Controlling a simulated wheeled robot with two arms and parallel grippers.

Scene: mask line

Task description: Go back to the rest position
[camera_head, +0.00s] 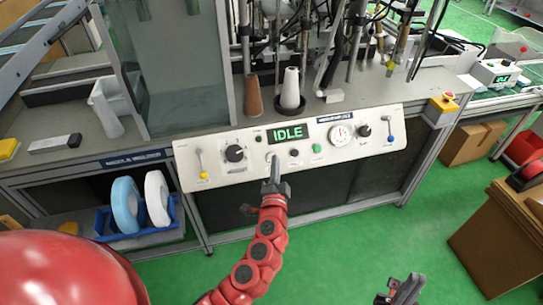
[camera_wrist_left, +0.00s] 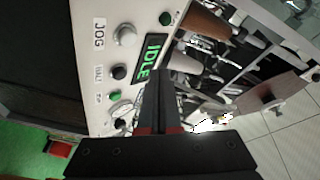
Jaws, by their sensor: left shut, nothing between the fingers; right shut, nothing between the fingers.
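My left gripper (camera_head: 274,166) is shut and empty at the front of the white control panel (camera_head: 365,158), just below the green "IDLE" display (camera_head: 287,133). I cannot tell whether its tip touches the panel. In the left wrist view the closed fingers (camera_wrist_left: 162,100) point at the panel beside the display (camera_wrist_left: 152,56), with nothing between them. My right gripper (camera_head: 403,290) is low at the bottom edge of the head view, shut and empty over the green floor, away from the machine.
The machine bench (camera_head: 160,149) spans the view behind the panel. Red emergency stop (camera_head: 447,96) is at the panel's right. Cardboard boxes (camera_head: 500,240) stand at right. Green floor (camera_head: 350,250) in front is clear.

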